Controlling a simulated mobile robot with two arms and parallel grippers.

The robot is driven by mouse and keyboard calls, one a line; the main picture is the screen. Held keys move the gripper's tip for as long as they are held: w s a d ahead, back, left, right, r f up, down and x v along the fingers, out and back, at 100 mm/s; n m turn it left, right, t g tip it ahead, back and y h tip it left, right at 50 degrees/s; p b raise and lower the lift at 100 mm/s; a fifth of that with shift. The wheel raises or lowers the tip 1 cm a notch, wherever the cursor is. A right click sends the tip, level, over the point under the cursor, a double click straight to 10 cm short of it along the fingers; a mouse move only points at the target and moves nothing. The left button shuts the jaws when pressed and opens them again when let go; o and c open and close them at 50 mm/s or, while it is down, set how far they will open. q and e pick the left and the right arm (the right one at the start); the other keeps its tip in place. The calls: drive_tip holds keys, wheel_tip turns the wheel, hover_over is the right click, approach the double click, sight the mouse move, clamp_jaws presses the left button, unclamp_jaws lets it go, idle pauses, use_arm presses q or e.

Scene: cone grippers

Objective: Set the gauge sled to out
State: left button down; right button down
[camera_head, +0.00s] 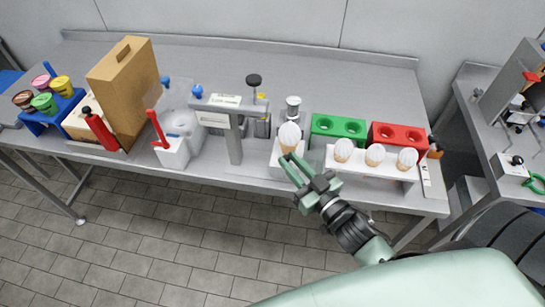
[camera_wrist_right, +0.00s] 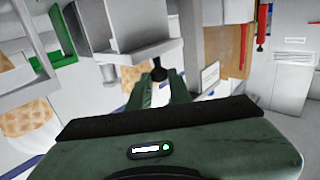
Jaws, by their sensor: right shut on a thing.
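The gauge sled appears to be the pale grey piece (camera_head: 279,157) at the table's front edge, under a white-topped cone (camera_head: 289,133). Which end of its travel it sits at I cannot tell. In the right wrist view, a pale grey block (camera_wrist_right: 128,35) has a dark round knob (camera_wrist_right: 158,72) on its near side. My right gripper (camera_head: 291,166) reaches up to the front of this piece. Its fingers (camera_wrist_right: 161,80) are shut on the dark knob, and they hide part of it. My left gripper is in neither view.
To the right stand a white rack (camera_head: 372,169) with several cones, a green holder (camera_head: 338,126) and a red holder (camera_head: 397,136). To the left are a grey post stand (camera_head: 233,147), a white box with a red lever (camera_head: 172,153) and a brown cabinet (camera_head: 128,85).

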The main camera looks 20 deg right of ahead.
drive_tip(key=s+d, duration=0.2)
drive_tip(key=d, duration=0.1)
drive_tip(key=c, duration=1.6)
unclamp_jaws()
drive_tip(key=shift+c, duration=0.2)
drive_tip(key=shift+o, duration=0.3)
drive_tip(key=shift+s+d, duration=0.2)
drive_tip(key=shift+w+a, duration=0.1)
drive_tip(key=s+d+b, duration=0.1)
drive_tip(key=s, duration=0.6)
drive_tip(key=shift+s+d+b, duration=0.25)
drive_tip(key=shift+s+b, duration=0.05)
drive_tip(key=shift+s, duration=0.05)
